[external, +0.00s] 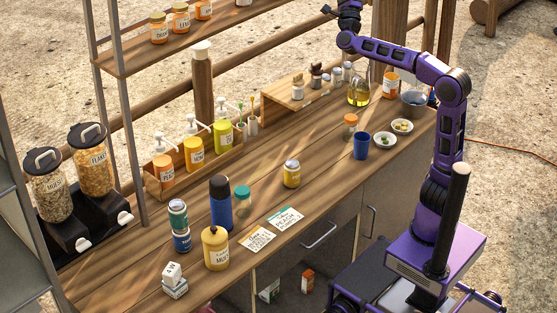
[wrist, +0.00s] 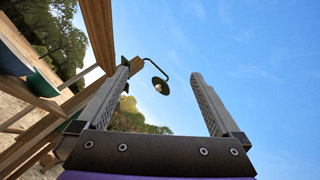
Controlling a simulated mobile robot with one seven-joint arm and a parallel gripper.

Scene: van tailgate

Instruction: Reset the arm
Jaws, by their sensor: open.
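My purple arm rises from the base at the right of the external view and bends left at its top. My gripper (external: 329,10) is at the top edge of that view, high above the far end of the wooden counter (external: 330,180). In the wrist view my gripper (wrist: 155,100) has its two fingers wide apart with nothing between them. Behind the fingers are blue sky and a hanging lamp (wrist: 160,85).
A glass oil bottle (external: 359,93), a grey pot (external: 414,103) and a blue cup (external: 361,146) stand on the counter near my arm. A wooden shelf (external: 190,38) with jars is at upper left. Pump bottles (external: 195,150) stand in a wooden rack.

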